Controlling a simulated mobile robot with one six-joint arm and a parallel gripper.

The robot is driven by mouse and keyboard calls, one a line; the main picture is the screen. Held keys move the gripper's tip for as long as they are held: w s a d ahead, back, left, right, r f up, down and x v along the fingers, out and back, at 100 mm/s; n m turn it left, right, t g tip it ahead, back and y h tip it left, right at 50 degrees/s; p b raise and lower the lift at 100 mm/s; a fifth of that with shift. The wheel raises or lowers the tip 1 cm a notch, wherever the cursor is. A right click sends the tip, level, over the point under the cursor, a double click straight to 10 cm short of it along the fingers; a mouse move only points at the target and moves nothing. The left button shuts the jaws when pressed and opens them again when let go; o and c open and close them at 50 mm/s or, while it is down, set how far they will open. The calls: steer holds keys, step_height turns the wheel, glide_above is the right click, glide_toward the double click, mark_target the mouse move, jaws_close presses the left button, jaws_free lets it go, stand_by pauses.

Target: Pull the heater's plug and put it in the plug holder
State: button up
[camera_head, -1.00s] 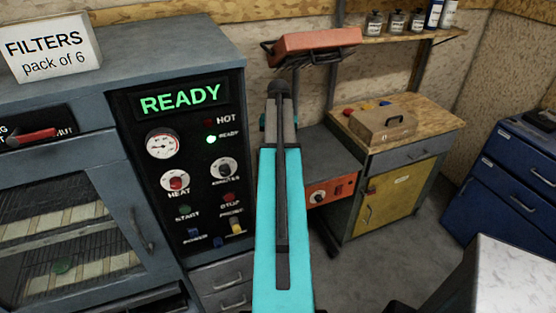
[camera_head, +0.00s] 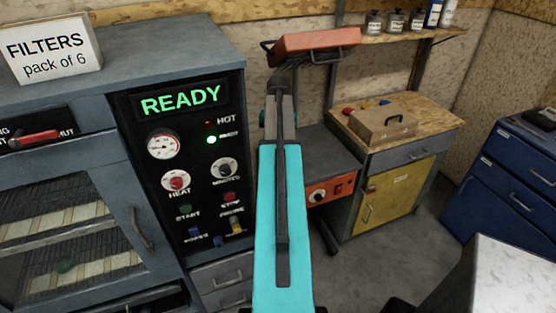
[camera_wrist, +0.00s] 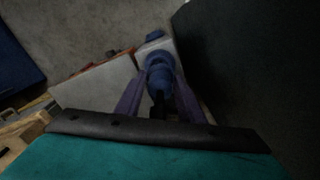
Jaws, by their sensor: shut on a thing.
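In the wrist view, my gripper (camera_wrist: 159,66) has one finger on each side of a blue plug (camera_wrist: 160,76) and is shut on it. A dark part, perhaps its cord, runs from the plug toward my wrist. Beyond the plug is a pale grey block (camera_wrist: 155,47) with another blue piece (camera_wrist: 154,35) on it. I cannot tell whether the plug is seated in it or apart. In the head view my arm hides the gripper and plug. I cannot pick out the heater or plug holder with certainty.
A grey cabinet with a black READY panel (camera_head: 184,128) stands at left, a FILTERS box (camera_head: 50,50) on top. Behind my arm are an orange control panel (camera_head: 331,190) and a yellow-doored bench (camera_head: 393,198). Blue drawers (camera_head: 510,185) stand right. Floor shows between.

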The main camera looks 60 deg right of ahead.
steer(key=shift+r, duration=0.15)
steer(key=shift+r+p, duration=1.3)
steer(key=shift+r, duration=0.6)
